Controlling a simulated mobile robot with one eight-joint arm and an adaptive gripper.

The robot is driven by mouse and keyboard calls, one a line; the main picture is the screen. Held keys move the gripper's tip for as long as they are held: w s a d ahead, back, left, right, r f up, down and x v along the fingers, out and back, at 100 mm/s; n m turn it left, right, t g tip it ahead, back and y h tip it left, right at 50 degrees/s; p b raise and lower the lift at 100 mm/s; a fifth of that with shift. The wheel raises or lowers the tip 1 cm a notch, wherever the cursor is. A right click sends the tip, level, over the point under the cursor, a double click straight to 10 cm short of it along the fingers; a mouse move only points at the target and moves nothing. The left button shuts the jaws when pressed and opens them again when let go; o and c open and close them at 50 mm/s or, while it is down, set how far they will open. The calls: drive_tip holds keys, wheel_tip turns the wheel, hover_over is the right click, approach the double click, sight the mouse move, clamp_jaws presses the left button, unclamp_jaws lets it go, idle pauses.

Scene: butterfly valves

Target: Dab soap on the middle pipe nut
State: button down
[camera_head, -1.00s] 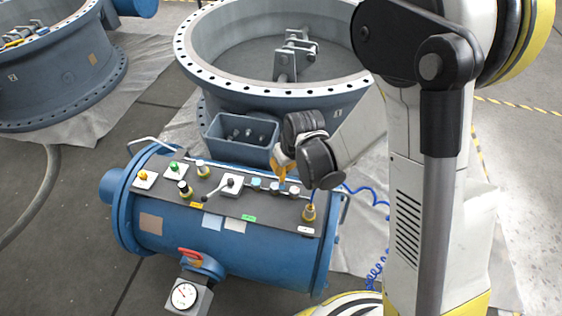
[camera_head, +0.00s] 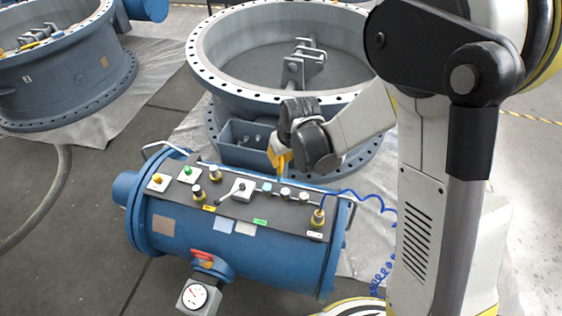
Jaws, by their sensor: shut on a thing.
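A row of three small pipe nuts stands on a pipe along the dark top panel of the blue cylinder (camera_head: 235,258). The middle pipe nut (camera_head: 285,193) is grey, between a bluish-capped nut (camera_head: 267,187) on the left and a grey nut (camera_head: 303,197) on the right. My gripper (camera_head: 282,154) points down above the row, shut on a slim yellow-orange tool (camera_head: 282,168), perhaps a soap dabber. The tool's lower end is close to the middle nut. I cannot tell whether they touch. The gripper's dark body partly hides its fingers. No soap is discernible on the nuts.
A grey-blue bin (camera_head: 247,143) and a large flanged ring (camera_head: 222,80) stand behind. A pressure gauge (camera_head: 195,297) stands in front.

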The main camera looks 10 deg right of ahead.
drive_tip(key=shift+r+p, duration=0.55)
drive_tip(key=shift+r, duration=0.5)
drive_tip(key=shift+d, duration=0.1)
